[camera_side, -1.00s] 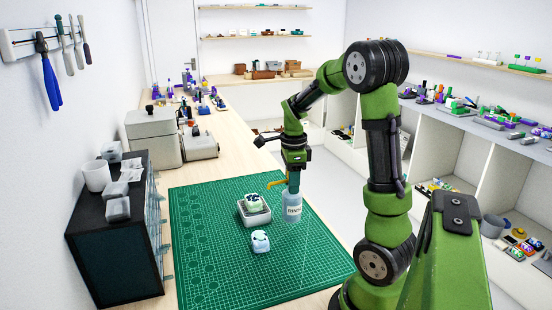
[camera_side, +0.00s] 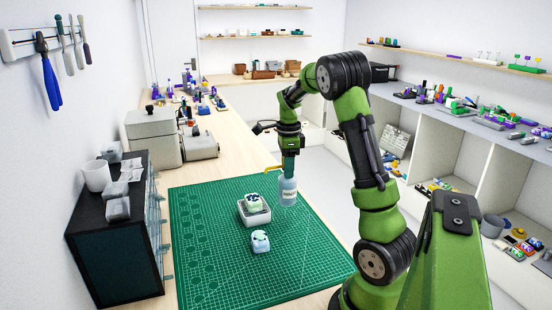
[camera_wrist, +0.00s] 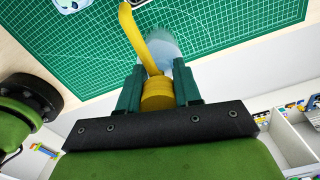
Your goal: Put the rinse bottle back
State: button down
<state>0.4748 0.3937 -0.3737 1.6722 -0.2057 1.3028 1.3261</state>
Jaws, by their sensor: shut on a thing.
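The rinse bottle (camera_side: 288,191) is pale blue and translucent with a label and a yellow bent spout. My gripper (camera_side: 289,171) is shut on its top, and the bottle hangs upright below the fingers near the right edge of the green cutting mat (camera_side: 215,265). Whether its base touches anything is hard to tell. In the wrist view my gripper (camera_wrist: 158,90) has its green fingers on both sides of the yellow cap (camera_wrist: 157,95). The pale blue body (camera_wrist: 160,48) shows beyond the cap, partly hidden.
A grey tray (camera_side: 258,217) holding a white and green item stands on the mat left of the bottle. A small pale blue item (camera_side: 260,242) lies in front of it. A black drawer cabinet (camera_side: 115,240) stands at the left. The mat's front and left are clear.

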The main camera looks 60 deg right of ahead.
jog(key=w+d+f, duration=0.4)
jog(key=w+d, duration=0.7)
jog(key=w, duration=0.1)
jog(key=shift+f, duration=0.35)
jog(key=c, duration=0.8)
grip_release()
jog(key=shift+f, duration=0.1)
